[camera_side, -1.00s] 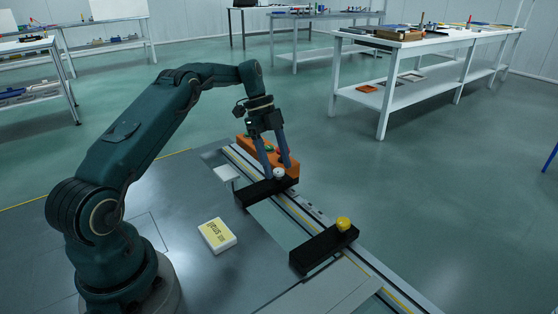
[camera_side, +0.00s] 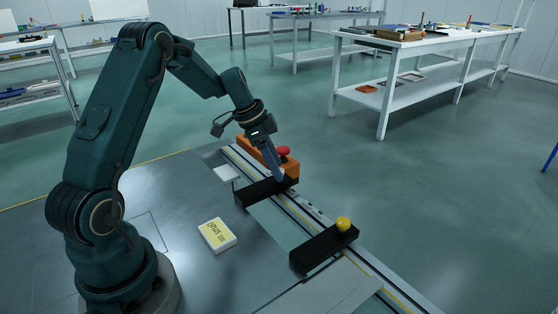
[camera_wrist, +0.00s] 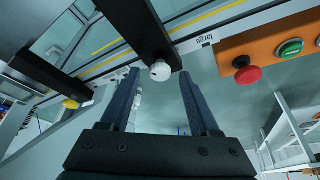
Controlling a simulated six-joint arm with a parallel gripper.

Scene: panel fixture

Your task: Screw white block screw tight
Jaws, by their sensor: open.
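The white screw knob (camera_wrist: 160,71) sits on the end of a black block (camera_wrist: 134,22) in the wrist view. My gripper (camera_wrist: 159,76) is open, with one finger on each side of the knob and a gap on both sides. In the side view my gripper (camera_side: 277,177) points down at the right end of the same black block (camera_side: 250,193). There the fingers overlap and hide the white knob. I cannot tell the exact height of the fingertips against the knob.
An orange button box (camera_side: 252,151) with a red button (camera_side: 283,151) stands just behind the block. Another black block (camera_side: 312,252) with a yellow knob (camera_side: 343,224) lies nearer along the rail. A white and yellow box (camera_side: 217,235) lies on the table.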

